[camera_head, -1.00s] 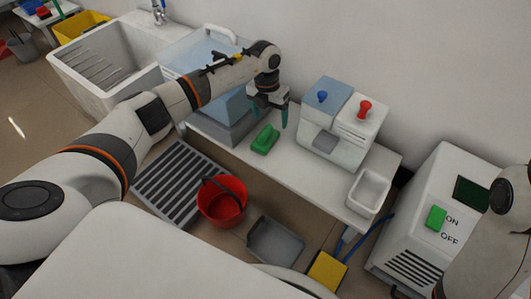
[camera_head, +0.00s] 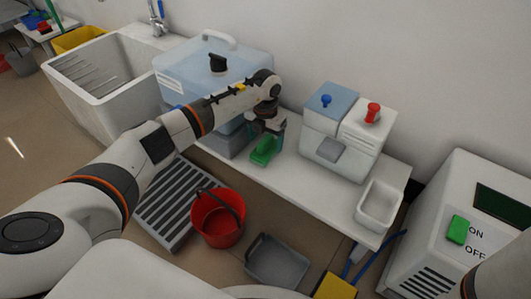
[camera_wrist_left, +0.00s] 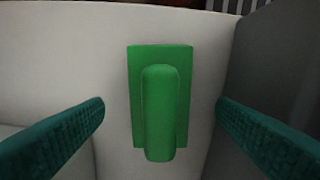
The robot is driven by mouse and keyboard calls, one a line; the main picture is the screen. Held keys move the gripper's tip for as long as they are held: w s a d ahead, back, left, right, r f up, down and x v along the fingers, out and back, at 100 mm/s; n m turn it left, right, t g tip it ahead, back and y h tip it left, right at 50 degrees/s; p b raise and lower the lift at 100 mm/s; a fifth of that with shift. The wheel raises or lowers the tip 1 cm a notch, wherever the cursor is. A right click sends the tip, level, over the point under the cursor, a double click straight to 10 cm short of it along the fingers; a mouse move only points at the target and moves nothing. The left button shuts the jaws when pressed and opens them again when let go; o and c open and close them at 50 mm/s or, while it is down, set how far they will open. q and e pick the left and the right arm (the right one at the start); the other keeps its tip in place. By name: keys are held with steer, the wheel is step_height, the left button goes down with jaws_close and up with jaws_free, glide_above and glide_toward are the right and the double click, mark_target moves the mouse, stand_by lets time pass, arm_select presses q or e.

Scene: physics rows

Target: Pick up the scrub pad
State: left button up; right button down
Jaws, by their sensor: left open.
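The scrub pad (camera_head: 262,155) is a green block with a raised green handle, lying on the white bench (camera_head: 297,186) beside the clear-lidded machine. My left gripper (camera_head: 266,140) is over it with its jaws pointing down. In the left wrist view the scrub pad (camera_wrist_left: 160,100) sits between my two spread teal fingers, with a gap on each side; neither finger touches it. The left gripper is open and empty. In the head view the gripper hides part of the pad. My right gripper does not show.
A dispenser with blue and red knobs (camera_head: 342,140) and a white tray (camera_head: 379,205) stand to the right on the bench. The clear-lidded machine (camera_head: 180,75) is close on the left. A red bucket (camera_head: 216,222) and grey pan (camera_head: 275,262) are on the floor in front.

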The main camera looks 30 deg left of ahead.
mark_target(266, 140)
arm_select(q)
step_height(266, 140, down, 4)
steer(key=b, duration=0.2)
steer(key=shift+b, duration=0.35)
steer(key=shift+r, duration=0.15)
steer(key=c, duration=1.1)
steer(key=shift+r, duration=0.1)
